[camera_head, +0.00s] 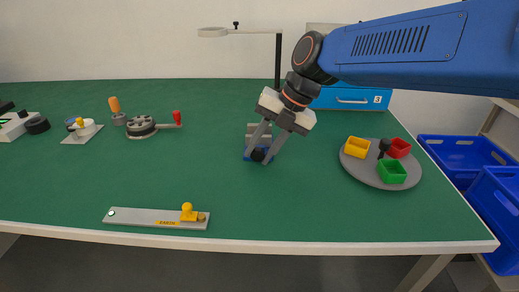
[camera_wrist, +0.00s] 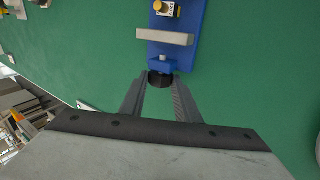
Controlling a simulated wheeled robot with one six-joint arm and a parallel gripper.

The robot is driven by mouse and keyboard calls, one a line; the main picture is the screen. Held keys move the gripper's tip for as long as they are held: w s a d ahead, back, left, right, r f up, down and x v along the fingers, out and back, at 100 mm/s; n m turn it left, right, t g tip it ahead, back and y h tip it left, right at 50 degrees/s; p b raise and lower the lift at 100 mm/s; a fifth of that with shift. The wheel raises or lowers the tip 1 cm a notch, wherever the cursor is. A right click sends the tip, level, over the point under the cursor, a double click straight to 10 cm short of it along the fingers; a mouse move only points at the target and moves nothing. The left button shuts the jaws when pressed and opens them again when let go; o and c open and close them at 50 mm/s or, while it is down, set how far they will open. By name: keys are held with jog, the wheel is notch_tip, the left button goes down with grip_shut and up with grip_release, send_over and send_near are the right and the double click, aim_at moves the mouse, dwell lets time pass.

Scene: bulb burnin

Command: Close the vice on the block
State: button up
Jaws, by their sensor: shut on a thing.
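The vice has a blue base (camera_wrist: 191,18), and it also shows in the head view (camera_head: 247,154), mostly behind my gripper. In the wrist view a blue jaw (camera_wrist: 162,66) sits near the handle end, with a pale grey bar (camera_wrist: 165,38) across the base a short gap beyond it. A small metal piece with a yellow round top (camera_wrist: 164,9) is at the far end. I cannot tell which piece is the block. My gripper (camera_wrist: 160,88) is shut on the black knob (camera_wrist: 160,79) at the vice's near end, a finger on each side. The head view shows my gripper (camera_head: 259,154) there too.
A grey round tray (camera_head: 361,172) with yellow, red and green bins stands right. A blue drawer unit (camera_head: 345,97) and a lamp post (camera_head: 278,60) are behind. A grey plate with a yellow knob (camera_head: 157,218) lies front left. A red-handled crank device (camera_head: 141,127) is left.

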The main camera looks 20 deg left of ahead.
jog(key=shift+d+y, duration=0.1)
jog(key=shift+y, duration=0.4)
jog(key=o, duration=1)
jog(key=shift+o, duration=0.2)
